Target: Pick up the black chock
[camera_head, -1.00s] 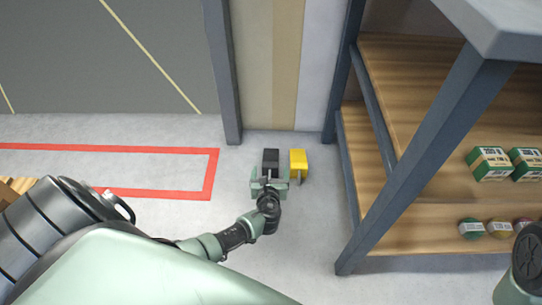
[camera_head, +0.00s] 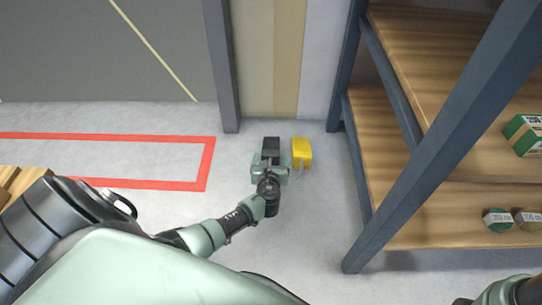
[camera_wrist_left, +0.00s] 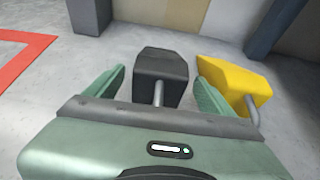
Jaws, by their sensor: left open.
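The black chock (camera_head: 271,146) sits on the grey floor near the wall. It has a grey rod-like handle, seen in the left wrist view (camera_wrist_left: 160,67). My left gripper (camera_head: 270,162) is at the chock's near side. Its two green fingers stand apart, one on each side of the black chock in the left wrist view (camera_wrist_left: 155,90). I cannot tell whether the fingers touch it. A part of my right arm shows at the lower right of the head view; its gripper fingers do not show.
A yellow chock (camera_head: 301,152) with its own handle stands just right of the black one. A wooden shelf rack with dark posts (camera_head: 430,155) rises on the right, holding green boxes (camera_head: 525,133) and cans. Red floor tape (camera_head: 120,137) marks clear floor on the left.

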